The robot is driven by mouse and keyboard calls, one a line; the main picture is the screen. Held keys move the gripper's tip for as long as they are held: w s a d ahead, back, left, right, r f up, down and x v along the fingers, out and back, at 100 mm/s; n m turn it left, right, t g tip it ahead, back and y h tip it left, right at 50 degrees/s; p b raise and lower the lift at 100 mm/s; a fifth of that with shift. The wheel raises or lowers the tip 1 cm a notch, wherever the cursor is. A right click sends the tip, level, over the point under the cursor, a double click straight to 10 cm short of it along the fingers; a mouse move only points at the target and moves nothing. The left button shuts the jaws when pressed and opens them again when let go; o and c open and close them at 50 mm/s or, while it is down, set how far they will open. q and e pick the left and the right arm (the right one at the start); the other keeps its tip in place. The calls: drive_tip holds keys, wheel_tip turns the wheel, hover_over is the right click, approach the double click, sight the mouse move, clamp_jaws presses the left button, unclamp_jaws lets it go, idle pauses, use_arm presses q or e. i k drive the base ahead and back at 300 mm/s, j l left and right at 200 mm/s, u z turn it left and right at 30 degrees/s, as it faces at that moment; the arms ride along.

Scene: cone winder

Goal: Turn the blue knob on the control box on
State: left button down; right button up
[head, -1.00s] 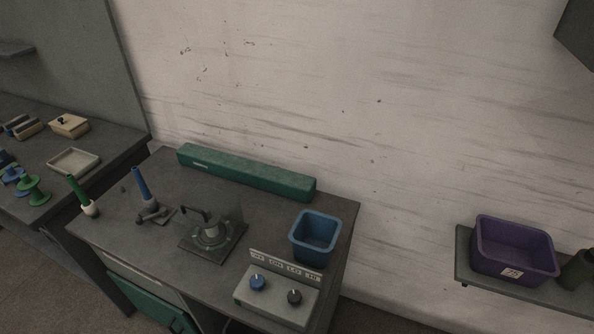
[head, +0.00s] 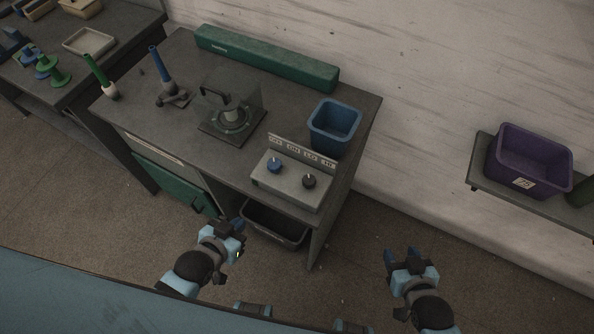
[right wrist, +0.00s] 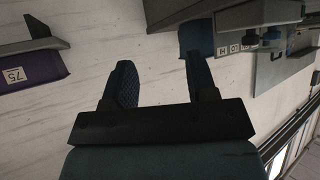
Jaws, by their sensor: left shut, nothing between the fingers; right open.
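The control box (head: 290,192) is a grey box at the front right of the bench, with a labelled plate along its back edge. Its blue knob (head: 274,166) is on the left, and a black knob (head: 309,181) is on the right. My left gripper (head: 238,222) is shut and empty, below and left of the box, in front of the bench. My right gripper (head: 402,252) is open and empty over the floor, to the right of the bench. Its two fingers (right wrist: 160,85) show apart in the right wrist view.
A blue bin (head: 334,127) stands behind the control box. A clear-covered device (head: 232,118) is to its left. A black bin (head: 275,222) sits under the bench. A purple bin (head: 528,160) stands on a shelf at the right. The floor between bench and shelf is open.

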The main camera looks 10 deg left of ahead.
sight(273, 165)
drive_tip(key=j+z, duration=0.15)
drive_tip(key=j, duration=0.25)
drive_tip(key=k+j+z, duration=0.15)
drive_tip(key=j, duration=0.25)
drive_tip(key=k+j+z, duration=0.1)
drive_tip(key=j, duration=0.3)
drive_tip(key=k+j+z, duration=0.15)
drive_tip(key=j, duration=0.2)
